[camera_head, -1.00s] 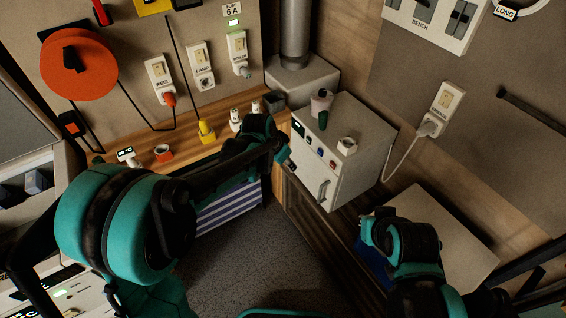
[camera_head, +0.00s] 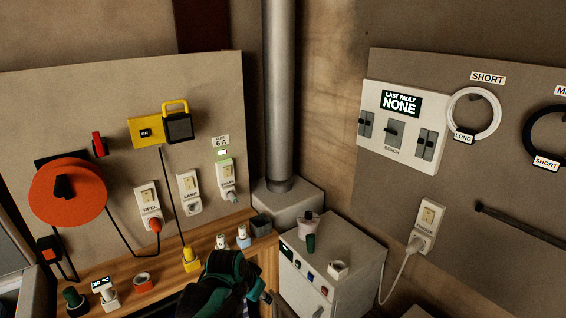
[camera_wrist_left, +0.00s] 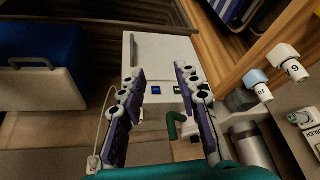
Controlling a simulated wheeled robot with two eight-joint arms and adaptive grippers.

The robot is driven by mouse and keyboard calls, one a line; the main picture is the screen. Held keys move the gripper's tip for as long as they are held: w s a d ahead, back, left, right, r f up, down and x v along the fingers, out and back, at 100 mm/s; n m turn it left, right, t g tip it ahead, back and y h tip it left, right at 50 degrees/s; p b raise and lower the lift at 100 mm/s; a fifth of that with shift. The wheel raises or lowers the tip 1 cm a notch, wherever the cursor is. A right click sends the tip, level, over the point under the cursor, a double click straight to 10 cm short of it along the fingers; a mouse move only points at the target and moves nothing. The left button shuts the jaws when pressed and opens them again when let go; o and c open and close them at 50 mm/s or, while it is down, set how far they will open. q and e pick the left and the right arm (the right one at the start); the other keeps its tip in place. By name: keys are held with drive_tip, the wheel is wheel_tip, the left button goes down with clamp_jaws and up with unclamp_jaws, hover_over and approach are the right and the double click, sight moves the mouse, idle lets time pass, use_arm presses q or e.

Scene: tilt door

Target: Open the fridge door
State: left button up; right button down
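The fridge (camera_head: 347,277) is a small white box on the right of the wooden counter, with a small display and coloured switches on its front. Its door (camera_wrist_left: 165,55) looks shut in the left wrist view, with a grey bar handle (camera_wrist_left: 133,48) near one edge. My left gripper (camera_head: 266,297) is in front of the fridge at the bottom of the head view. In the left wrist view my left gripper (camera_wrist_left: 158,78) has its fingers apart with nothing between them, pointing toward the door and apart from the handle. My right gripper is out of view.
A cable runs from the fridge to a wall socket (camera_head: 427,228). A blue case (camera_wrist_left: 40,65) is left in the left wrist view.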

use_arm(q)
drive_tip(key=s+a+r+n+t+y, duration=0.1)
drive_tip(key=s+a+r+n, duration=0.15)
drive_tip(key=s+a, duration=0.55)
drive_tip(key=s+a+r+n+t+y, duration=0.1)
drive_tip(key=s+a+n+t, duration=0.2)
drive_tip(key=s, duration=0.8)
drive_tip(key=w+d+f+m+g+h, duration=0.1)
drive_tip(key=w+d+f+m+g, duration=0.15)
drive_tip(key=w+d, duration=0.65)
drive_tip(key=w+d+f+m+g+h, duration=0.2)
drive_tip(key=w+d+f+m, duration=0.25)
drive_tip(key=w, duration=0.85)
drive_tip(key=w+d+f+m, duration=0.1)
drive_tip(key=w+d+f, duration=0.1)
drive_tip(key=d+f, duration=0.3)
drive_tip(key=w+d+f+m+g+b, duration=0.1)
drive_tip(key=d+f, duration=0.4)
drive_tip(key=f, duration=0.7)
drive_tip(key=w+d+f+m+g+b, duration=0.1)
drive_tip(key=w+d+f+m, duration=0.2)
drive_tip(key=f, duration=0.6)
drive_tip(key=shift+w+d+f+h, duration=0.1)
drive_tip(key=shift+w+d+h, duration=0.3)
drive_tip(key=shift+w+d, duration=0.55)
drive_tip(key=shift+s, duration=0.1)
